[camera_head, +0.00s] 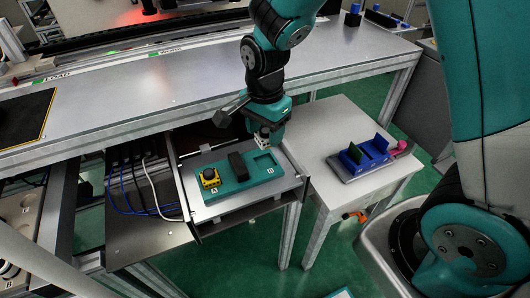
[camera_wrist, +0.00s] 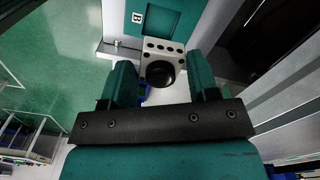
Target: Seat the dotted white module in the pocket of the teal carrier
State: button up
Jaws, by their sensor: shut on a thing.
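The white module (camera_head: 262,139) with dark dots hangs at the end of my gripper (camera_head: 264,130), above the back edge of the teal carrier (camera_head: 232,184). In the wrist view the module (camera_wrist: 150,46) shows a row of dark dots and a round black part between the two teal fingers of my gripper (camera_wrist: 162,78). The carrier's pocket (camera_head: 263,166), beside the label B, is empty. The pocket also shows in the wrist view (camera_wrist: 163,18), just beyond the module. The module looks apart from the carrier, but its exact height is unclear.
A yellow part with a black top (camera_head: 209,178) sits at the carrier's A end. The carrier rests on a grey plate (camera_head: 215,211). A white side table (camera_head: 340,117) at right bears a blue holder (camera_head: 366,155). Cables (camera_head: 150,185) hang at left.

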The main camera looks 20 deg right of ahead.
aim_at(265, 164)
jog(key=shift+f, duration=3.6)
jog(key=shift+f, duration=0.15)
jog(key=o, duration=0.9)
jog(key=shift+o, duration=0.2)
